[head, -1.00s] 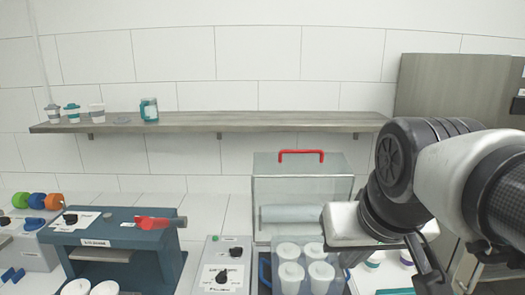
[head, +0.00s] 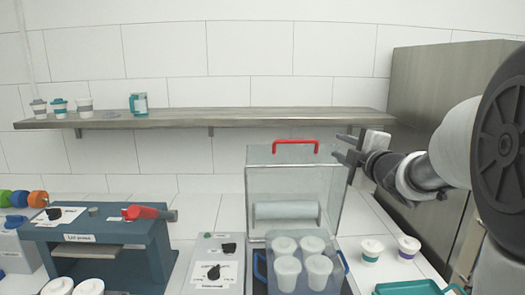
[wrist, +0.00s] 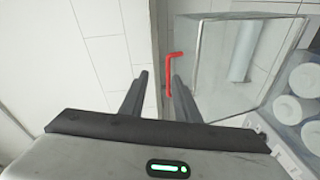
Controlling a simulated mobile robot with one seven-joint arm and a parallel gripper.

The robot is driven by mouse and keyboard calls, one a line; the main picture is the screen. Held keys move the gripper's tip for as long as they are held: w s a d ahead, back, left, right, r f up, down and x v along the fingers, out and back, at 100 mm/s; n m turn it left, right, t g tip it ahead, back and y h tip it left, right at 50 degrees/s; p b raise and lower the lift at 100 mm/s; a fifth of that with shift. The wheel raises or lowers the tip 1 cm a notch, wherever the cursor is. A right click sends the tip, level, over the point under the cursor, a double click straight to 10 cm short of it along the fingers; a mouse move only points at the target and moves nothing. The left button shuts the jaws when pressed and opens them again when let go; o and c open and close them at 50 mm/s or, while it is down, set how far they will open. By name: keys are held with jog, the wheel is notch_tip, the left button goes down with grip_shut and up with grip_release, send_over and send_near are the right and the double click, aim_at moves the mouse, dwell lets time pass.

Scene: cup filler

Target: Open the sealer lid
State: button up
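The clear sealer lid (head: 262,185) stands upright behind the cups in the head view, with a red handle (head: 296,142) along its top edge. The lid (wrist: 215,60) and its red handle (wrist: 169,75) also show in the wrist view. My gripper (head: 346,147) is just right of the handle, at about its height in the picture. In the wrist view my gripper (wrist: 158,85) is open, with a gap between its fingers. The handle shows beyond the fingertips, close to the right finger and partly hidden by it. I cannot tell whether they touch.
Several white-lidded cups sit in a clear tray (head: 262,268) in front of the lid. A control box (head: 205,258) and a blue press (head: 150,250) stand left. Two cups (head: 372,250) stand right. A shelf (head: 230,117) runs behind.

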aim_at(297, 142)
jog(key=w+a+f+n+y, duration=0.1)
jog(key=w+a, duration=0.2)
jog(key=w, duration=0.3)
jog(key=w+a+f+n+y+p, duration=0.1)
jog(key=w+a+n+y, duration=0.1)
jog(key=w, duration=0.3)
jog(key=w+a+f+n+y, duration=0.1)
jog(key=w+a+n, duration=0.1)
jog(key=w+a, duration=0.2)
jog(key=shift+w+a+f+p, duration=0.1)
jog(key=shift+w+f+p, duration=0.05)
jog(key=shift+w, duration=0.55)
jog(key=shift+w+f+p, duration=0.15)
jog(key=shift+w, duration=0.5)
grip_shut()
